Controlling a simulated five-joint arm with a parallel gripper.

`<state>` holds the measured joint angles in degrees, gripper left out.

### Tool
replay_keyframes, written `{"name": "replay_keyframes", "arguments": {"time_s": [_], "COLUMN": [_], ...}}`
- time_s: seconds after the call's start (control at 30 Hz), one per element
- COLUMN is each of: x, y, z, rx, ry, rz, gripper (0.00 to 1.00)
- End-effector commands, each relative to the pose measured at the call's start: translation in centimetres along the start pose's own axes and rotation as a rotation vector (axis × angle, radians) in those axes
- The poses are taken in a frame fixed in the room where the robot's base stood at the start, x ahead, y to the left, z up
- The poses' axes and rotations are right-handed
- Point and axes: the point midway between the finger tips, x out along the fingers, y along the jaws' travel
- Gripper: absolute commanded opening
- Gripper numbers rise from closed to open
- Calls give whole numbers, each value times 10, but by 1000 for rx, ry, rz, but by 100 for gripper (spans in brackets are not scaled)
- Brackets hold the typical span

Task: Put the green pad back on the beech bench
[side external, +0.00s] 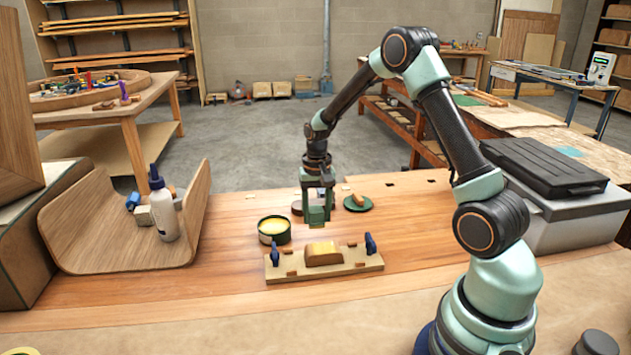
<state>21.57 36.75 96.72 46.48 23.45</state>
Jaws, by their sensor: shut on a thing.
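My gripper (317,200) points straight down over the middle of the beech bench (420,215). It is shut on the green pad (316,214), a small block between the fingertips with a yellowish lower edge. The pad appears to be just above the bench, behind the clamped jig; I cannot tell whether it touches anything.
A wooden jig (285,268) with a curved block (323,252) and blue clamps stands in front. An open tin (274,230) is left of my gripper; a green dish (358,204) is right. A bent wood panel (100,235) with a white bottle (162,210) stands left.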

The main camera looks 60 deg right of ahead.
Motion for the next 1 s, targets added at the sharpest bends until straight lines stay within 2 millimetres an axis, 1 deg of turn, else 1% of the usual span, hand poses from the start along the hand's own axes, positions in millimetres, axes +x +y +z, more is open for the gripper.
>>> {"name": "replay_keyframes", "arguments": {"time_s": [0.07,0.2,0.33,0.77,0.8,0.87,1.0], "x": [7,28,41,46,46,46,46], "y": [0,0,0,0,0,0,0], "z": [0,1,0,0,0,0,0], "rx": [0,0,0,0,0,0,0], "ry": [-2,-4,-1,-1,0,0,0], "rz": [1,2,1,0,0,0,0], "gripper": [10,10,10,10,62,84,84]}}
